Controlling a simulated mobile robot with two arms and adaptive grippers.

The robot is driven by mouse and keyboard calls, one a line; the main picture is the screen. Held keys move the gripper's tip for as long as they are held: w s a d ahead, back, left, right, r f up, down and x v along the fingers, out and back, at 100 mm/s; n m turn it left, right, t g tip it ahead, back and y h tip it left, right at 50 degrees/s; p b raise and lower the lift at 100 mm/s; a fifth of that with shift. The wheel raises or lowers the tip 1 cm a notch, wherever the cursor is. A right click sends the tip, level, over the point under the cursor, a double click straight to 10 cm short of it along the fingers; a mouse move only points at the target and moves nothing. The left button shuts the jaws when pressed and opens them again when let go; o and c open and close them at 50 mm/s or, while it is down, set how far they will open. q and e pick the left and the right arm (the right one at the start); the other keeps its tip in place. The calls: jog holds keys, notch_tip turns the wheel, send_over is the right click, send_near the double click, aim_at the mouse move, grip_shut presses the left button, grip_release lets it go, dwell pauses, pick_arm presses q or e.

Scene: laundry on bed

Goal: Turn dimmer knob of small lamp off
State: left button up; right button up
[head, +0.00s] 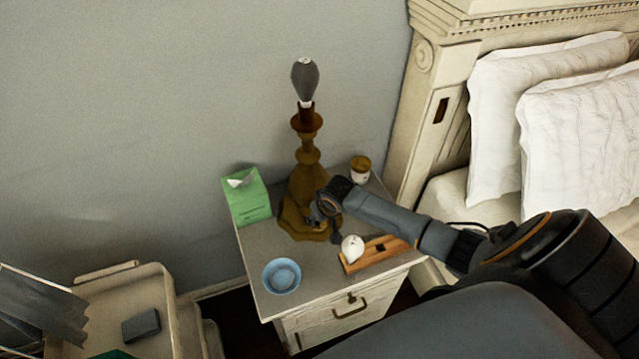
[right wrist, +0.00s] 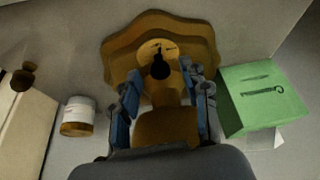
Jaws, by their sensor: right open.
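The small lamp (head: 307,180) stands on the nightstand (head: 250,255), with a brown-gold turned stem, a wide wavy-edged base and a grey bulb (head: 305,82) showing no glow. In the right wrist view the lamp base (right wrist: 120,50) carries a pale round dial plate with a dark dimmer knob (right wrist: 160,68). My right gripper (head: 322,208) is at the front of the lamp base. In the right wrist view its open fingers (right wrist: 165,82) stand on either side of the knob; I cannot tell whether they touch it. My left gripper is not in view.
A green tissue box (head: 247,200) is left of the lamp. A small jar (head: 360,168) is behind my right arm. A blue bowl (head: 282,276) and a wooden piece (head: 378,252) with a white round object (head: 352,247) are in front. The bed with pillows (head: 580,140) is right.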

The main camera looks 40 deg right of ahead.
jog(key=shift+w+f, duration=0.1)
jog(key=shift+f, duration=0.1)
grip_shut()
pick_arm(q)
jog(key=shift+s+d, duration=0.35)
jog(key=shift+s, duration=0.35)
pick_arm(e)
jog(key=shift+d+r+n, duration=0.1)
jog(key=shift+n, duration=0.4)
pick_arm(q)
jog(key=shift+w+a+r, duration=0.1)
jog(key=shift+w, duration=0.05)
pick_arm(e)
jog(key=shift+n+y, duration=0.6)
jog(key=shift+n, duration=0.4)
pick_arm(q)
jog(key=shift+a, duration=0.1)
